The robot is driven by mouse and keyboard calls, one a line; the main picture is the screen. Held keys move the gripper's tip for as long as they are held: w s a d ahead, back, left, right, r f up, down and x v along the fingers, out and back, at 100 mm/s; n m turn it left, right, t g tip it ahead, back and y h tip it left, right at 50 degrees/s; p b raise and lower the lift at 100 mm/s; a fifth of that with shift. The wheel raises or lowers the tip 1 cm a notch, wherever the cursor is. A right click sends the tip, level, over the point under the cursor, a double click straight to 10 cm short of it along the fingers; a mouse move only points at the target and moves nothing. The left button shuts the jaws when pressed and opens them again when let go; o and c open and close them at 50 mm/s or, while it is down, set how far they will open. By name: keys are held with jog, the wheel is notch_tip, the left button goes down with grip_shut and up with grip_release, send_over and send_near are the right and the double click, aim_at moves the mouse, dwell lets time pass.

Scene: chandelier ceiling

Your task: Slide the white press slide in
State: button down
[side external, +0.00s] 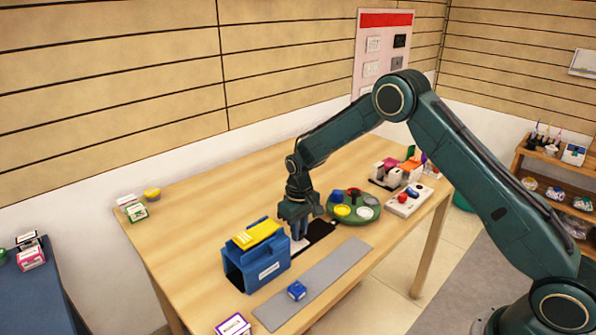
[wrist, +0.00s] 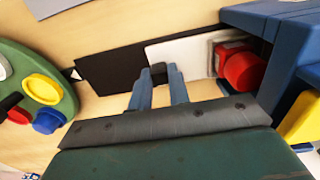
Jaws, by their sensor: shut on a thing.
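The blue press (side external: 258,272) stands on the table with a yellow part (side external: 257,235) on top. In the wrist view the press (wrist: 296,52) is at the right. The white slide (wrist: 186,54) lies on a black track (wrist: 112,72) and points toward the press's opening. A red round piece (wrist: 242,70) sits at the slide's press end, by the opening. My gripper (wrist: 159,76) is shut on a small dark knob (wrist: 172,73) at the slide's outer end. In the side view my gripper (side external: 297,226) is low beside the press and partly hides the slide (side external: 299,245).
A round green tray (side external: 356,218) with coloured pieces is right of the track. A grey strip (side external: 313,282) with a blue block (side external: 297,290) lies in front. A white board (side external: 408,199) and small items are farther right. The table's left part is mostly clear.

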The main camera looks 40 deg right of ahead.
jog(key=c, duration=1.3)
grip_release()
jog(key=shift+r, duration=0.1)
notch_tip(320, 180, up, 14)
jog(key=shift+f, duration=0.15)
